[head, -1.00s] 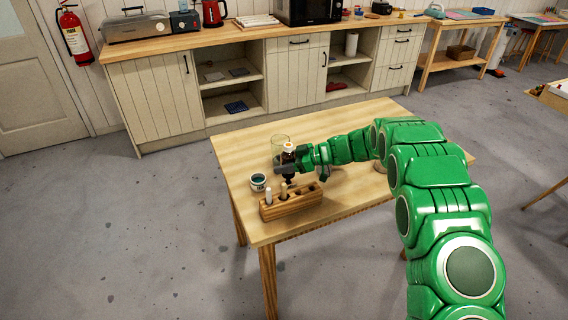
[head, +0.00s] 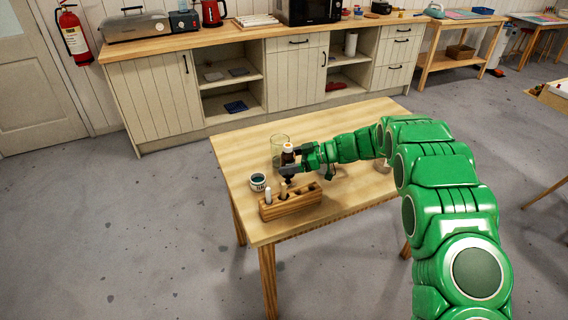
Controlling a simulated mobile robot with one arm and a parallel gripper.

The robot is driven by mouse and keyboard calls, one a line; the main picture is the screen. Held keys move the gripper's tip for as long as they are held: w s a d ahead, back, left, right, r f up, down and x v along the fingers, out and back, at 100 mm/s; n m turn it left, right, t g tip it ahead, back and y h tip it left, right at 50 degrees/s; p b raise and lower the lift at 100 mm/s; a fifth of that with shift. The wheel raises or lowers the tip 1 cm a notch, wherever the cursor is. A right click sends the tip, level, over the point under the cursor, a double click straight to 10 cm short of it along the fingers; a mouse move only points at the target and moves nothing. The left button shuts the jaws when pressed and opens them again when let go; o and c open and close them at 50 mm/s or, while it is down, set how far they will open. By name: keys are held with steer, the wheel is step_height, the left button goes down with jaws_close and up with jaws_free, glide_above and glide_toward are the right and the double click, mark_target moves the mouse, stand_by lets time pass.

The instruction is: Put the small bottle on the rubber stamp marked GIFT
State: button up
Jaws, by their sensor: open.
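The small bottle (head: 288,154), dark brown with a pale cap, is upright above the left part of the wooden table (head: 350,115). My gripper (head: 289,162) is open, reaching in from the right with its dark fingers around or close beside the bottle. The fingers hide the bottle's lower part, so I cannot tell what it rests on or whether they touch it. No stamp marked GIFT can be made out. A wooden holder (head: 290,207) in front holds slim upright pieces, one white and one tan, whose markings are unreadable.
A clear glass (head: 277,143) stands just behind the bottle. My arm covers part of the table's right side. The table's back middle is clear. A long counter (head: 200,42) runs behind.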

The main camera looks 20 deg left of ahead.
steer(key=v, duration=1)
steer(key=shift+w+r, duration=0.1)
